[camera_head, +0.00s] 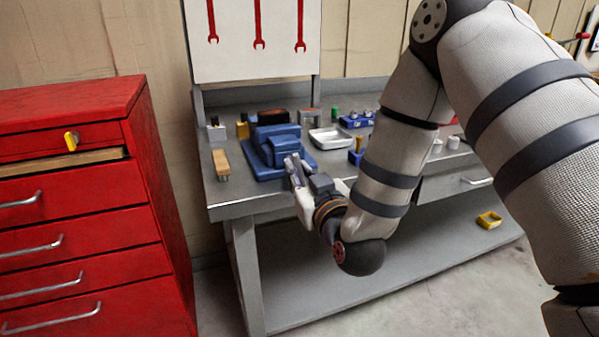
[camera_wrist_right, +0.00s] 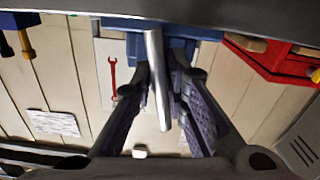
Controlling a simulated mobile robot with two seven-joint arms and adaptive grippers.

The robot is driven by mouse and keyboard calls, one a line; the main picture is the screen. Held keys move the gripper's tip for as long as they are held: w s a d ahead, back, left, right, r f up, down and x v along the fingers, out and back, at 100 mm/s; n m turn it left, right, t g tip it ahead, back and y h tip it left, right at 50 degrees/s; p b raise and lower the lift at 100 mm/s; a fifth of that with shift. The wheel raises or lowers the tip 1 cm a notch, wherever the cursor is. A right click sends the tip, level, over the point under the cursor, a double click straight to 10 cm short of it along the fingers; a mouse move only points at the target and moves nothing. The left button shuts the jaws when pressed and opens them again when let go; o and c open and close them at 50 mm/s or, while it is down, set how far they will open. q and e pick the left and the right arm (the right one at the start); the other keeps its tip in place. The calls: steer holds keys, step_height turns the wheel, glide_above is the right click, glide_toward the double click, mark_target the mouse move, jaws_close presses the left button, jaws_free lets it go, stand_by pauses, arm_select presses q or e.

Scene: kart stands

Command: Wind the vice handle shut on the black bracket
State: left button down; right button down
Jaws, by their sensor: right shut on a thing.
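The blue vice (camera_head: 277,147) stands on the grey workbench near its front left edge. My right gripper (camera_head: 296,168) is in front of the vice, at its handle. In the right wrist view my right gripper (camera_wrist_right: 159,78) has its two fingers on either side of the silver handle bar (camera_wrist_right: 155,65) and is shut on it. Part of the blue vice (camera_wrist_right: 178,28) shows behind the bar at the top of that view. I cannot make out the black bracket in either view. My left gripper is not in view.
A red drawer cabinet (camera_head: 90,215) stands left of the workbench (camera_head: 240,203), its top drawer slightly open. A wood-handled brush (camera_head: 221,162) lies left of the vice. A white tray (camera_head: 331,138) is behind right. A yellow bin (camera_head: 489,220) sits on the lower shelf.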

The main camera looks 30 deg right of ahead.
stand_by(0.3)
steer(key=c, duration=1.5)
jaws_free()
steer(key=shift+c, duration=0.2)
steer(key=v, duration=0.7)
steer(key=shift+s, duration=0.25)
steer(key=shift+a, duration=0.1)
